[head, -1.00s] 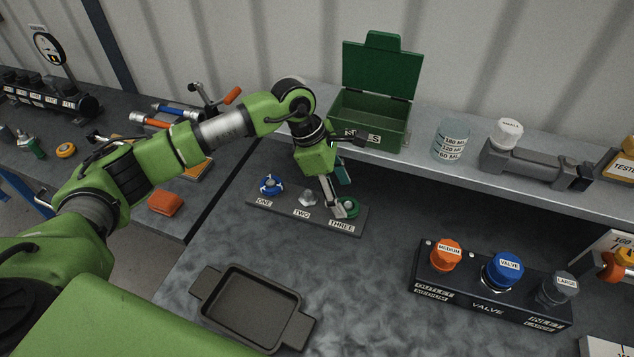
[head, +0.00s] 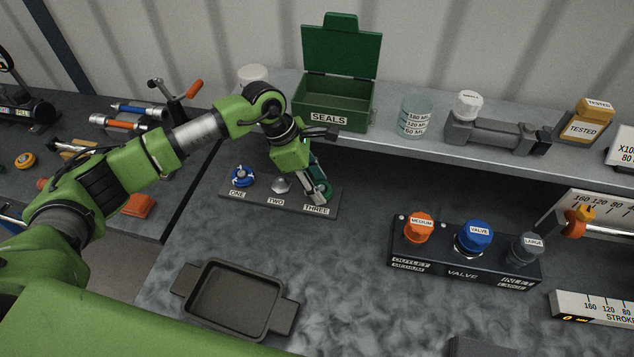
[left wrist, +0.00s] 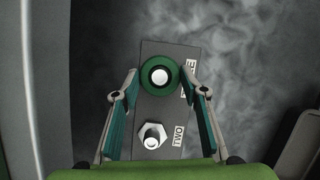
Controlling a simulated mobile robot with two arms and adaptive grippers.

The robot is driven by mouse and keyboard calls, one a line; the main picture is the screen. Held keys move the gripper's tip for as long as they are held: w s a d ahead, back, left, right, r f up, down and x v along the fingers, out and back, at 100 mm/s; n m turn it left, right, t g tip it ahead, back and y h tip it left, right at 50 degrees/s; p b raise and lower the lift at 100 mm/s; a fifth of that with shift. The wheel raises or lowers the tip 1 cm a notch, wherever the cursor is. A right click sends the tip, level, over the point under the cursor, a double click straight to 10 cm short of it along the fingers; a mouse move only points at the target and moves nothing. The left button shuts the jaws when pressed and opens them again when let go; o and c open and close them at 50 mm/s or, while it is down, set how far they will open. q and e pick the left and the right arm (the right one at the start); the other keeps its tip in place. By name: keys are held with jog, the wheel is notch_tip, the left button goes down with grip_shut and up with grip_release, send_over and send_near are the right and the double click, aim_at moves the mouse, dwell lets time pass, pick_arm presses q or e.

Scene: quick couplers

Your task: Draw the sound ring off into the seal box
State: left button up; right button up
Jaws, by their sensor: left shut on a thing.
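The rack (head: 262,200) on the bench has posts labelled ONE, TWO and THREE. A blue ring (head: 242,177) sits at ONE. Post TWO (head: 281,185) carries no ring; its hex nut (left wrist: 152,136) shows in the left wrist view. A green ring (left wrist: 160,76) sits around the white-tipped post at THREE. My left gripper (head: 319,197) is down at THREE with its fingers shut on the green ring, one on each side. In the head view the fingers mostly hide that ring. The green seal box (head: 335,104), labelled SEALS, stands on the shelf behind with its lid up. My right gripper is out of view.
A dark empty tray (head: 235,300) lies in front of the rack. A valve block (head: 464,265) with orange, blue and grey caps stands to the right. A glass beaker (head: 415,117) is right of the seal box. The shelf edge runs behind the rack.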

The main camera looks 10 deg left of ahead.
pick_arm(q)
jog(key=shift+r+p, duration=0.3)
jog(key=shift+r, duration=0.5)
jog(key=shift+r+p, duration=0.35)
jog(key=shift+r, duration=0.75)
jog(key=shift+r+p, duration=0.8)
jog(key=shift+r, duration=1.2)
